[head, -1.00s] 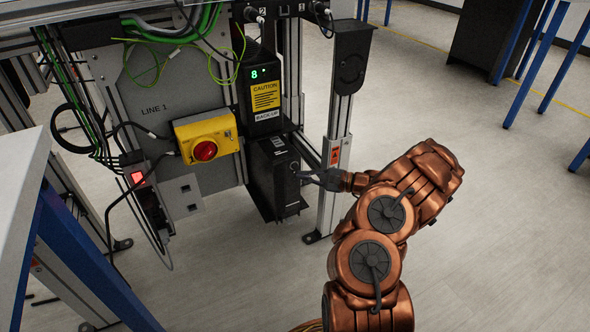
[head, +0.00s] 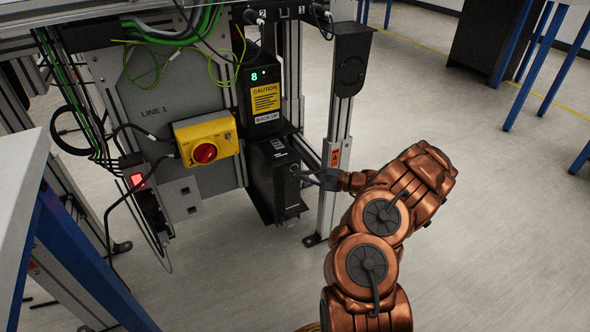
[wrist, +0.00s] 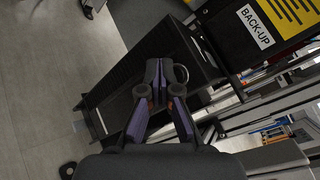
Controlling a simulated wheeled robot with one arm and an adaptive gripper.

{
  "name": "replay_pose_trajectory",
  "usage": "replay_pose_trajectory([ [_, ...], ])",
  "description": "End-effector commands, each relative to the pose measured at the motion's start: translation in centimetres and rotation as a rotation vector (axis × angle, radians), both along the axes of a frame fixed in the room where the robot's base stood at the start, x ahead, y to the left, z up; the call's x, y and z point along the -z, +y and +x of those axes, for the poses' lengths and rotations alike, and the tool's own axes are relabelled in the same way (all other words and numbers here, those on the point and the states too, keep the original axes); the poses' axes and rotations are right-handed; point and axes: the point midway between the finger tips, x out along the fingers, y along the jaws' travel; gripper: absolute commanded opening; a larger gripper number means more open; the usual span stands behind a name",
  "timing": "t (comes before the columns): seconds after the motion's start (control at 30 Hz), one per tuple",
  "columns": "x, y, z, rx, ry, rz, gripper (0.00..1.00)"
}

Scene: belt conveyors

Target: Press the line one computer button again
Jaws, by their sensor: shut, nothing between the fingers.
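The line one computer is a narrow black box (head: 268,184) low beside the LINE 1 panel, under the BACK-UP unit. In the wrist view its dark face (wrist: 128,86) lies below the fingertips. A thin round ring (wrist: 182,74) shows on it just right of the fingertips and looks like the button's rim. My gripper (head: 304,174) comes from the right, its tips at or very near the computer's front. In the wrist view the gripper (wrist: 159,72) is shut and empty. Whether the tips touch the button cannot be told, as the fingers hide part of the face.
A BACK-UP unit (head: 262,92) with a caution label and green "8" sits above the computer. A yellow box with a red knob (head: 206,146) is to its left. A metal post (head: 334,170) stands close by the gripper. The floor at right is open.

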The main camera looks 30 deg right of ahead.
Motion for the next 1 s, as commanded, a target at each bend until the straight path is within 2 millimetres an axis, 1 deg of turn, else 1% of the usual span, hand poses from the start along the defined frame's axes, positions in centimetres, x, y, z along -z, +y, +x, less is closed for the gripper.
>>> replay_pose_trajectory([
  [0.67, 0.02, 0.01, 0.03, 0.000, 0.000, 0.000, 0.00],
  [1.0, 0.06, -0.04, 0.82, 0.000, 0.000, 0.000, 0.00],
])
